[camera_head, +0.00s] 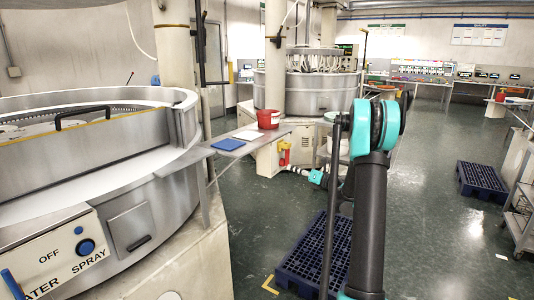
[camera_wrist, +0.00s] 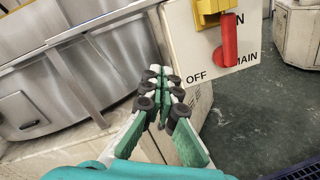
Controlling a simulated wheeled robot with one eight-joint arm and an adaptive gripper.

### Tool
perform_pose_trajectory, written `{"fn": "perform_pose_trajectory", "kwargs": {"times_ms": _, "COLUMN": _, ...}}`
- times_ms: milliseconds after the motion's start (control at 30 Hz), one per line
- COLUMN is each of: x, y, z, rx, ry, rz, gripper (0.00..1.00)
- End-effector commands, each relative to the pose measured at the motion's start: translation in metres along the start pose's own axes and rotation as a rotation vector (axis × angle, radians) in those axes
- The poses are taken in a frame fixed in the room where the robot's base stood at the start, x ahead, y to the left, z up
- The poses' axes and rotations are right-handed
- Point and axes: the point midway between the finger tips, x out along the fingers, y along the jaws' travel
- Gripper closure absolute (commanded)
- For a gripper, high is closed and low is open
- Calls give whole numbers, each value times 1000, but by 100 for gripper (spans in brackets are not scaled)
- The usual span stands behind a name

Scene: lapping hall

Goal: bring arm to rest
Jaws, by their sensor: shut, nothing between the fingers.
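My gripper (camera_wrist: 160,98) is shut and empty in the wrist view. Its teal and white fingers with dark pads meet in front of the pale machine base. In the head view my arm (camera_head: 367,220) rises from the bottom and bends at a teal joint. My gripper shows small and partly hidden at the end of the arm (camera_head: 304,173), near the far machine's base.
A steel lapping machine (camera_head: 130,165) fills the left. Blue pallets (camera_head: 300,250) (camera_head: 482,181) lie on the floor. A cart (camera_head: 520,220) stands right. Green floor between is clear.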

Motion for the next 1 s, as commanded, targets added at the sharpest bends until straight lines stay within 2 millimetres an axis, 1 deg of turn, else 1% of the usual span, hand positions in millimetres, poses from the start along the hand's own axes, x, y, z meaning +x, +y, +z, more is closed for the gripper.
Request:
{"fn": "perform_pose_trajectory", "kwargs": {"times_ms": 33, "x": 0, "y": 20, "z": -9, "rx": -106, "ry": 57, "rz": -9, "gripper": 100}}
{"fn": "perform_pose_trajectory", "kwargs": {"times_ms": 133, "x": -6, "y": 52, "z": -32, "rx": -345, "ry": 183, "rz": -20, "gripper": 100}}
{"fn": "perform_pose_trajectory", "kwargs": {"times_ms": 233, "x": -16, "y": 81, "z": -57, "rx": -583, "ry": 309, "rz": -8, "gripper": 100}}
{"fn": "perform_pose_trajectory", "kwargs": {"times_ms": 367, "x": -39, "y": 116, "z": -90, "rx": -888, "ry": 475, "rz": 42, "gripper": 100}}
{"fn": "perform_pose_trajectory", "kwargs": {"times_ms": 467, "x": -62, "y": 139, "z": -116, "rx": -1120, "ry": 603, "rz": 105, "gripper": 100}}
{"fn": "perform_pose_trajectory", "kwargs": {"times_ms": 567, "x": -90, "y": 159, "z": -142, "rx": -1346, "ry": 729, "rz": 190, "gripper": 100}}
{"fn": "perform_pose_trajectory", "kwargs": {"times_ms": 667, "x": -122, "y": 177, "z": -167, "rx": -1565, "ry": 853, "rz": 301, "gripper": 100}}
{"fn": "perform_pose_trajectory", "kwargs": {"times_ms": 700, "x": -136, "y": 183, "z": -177, "rx": -1650, "ry": 902, "rz": 353, "gripper": 100}}
{"fn": "perform_pose_trajectory", "kwargs": {"times_ms": 767, "x": -158, "y": 191, "z": -191, "rx": -1775, "ry": 974, "rz": 439, "gripper": 100}}
{"fn": "perform_pose_trajectory", "kwargs": {"times_ms": 800, "x": -172, "y": 196, "z": -200, "rx": -1854, "ry": 1021, "rz": 501, "gripper": 100}}
{"fn": "perform_pose_trajectory", "kwargs": {"times_ms": 867, "x": -196, "y": 203, "z": -214, "rx": -1970, "ry": 1091, "rz": 604, "gripper": 100}}
{"fn": "perform_pose_trajectory", "kwargs": {"times_ms": 900, "x": -211, "y": 206, "z": -222, "rx": -2043, "ry": 1135, "rz": 677, "gripper": 100}}
{"fn": "perform_pose_trajectory", "kwargs": {"times_ms": 1000, "x": -249, "y": 213, "z": -241, "rx": -2204, "ry": 1235, "rz": 870, "gripper": 100}}
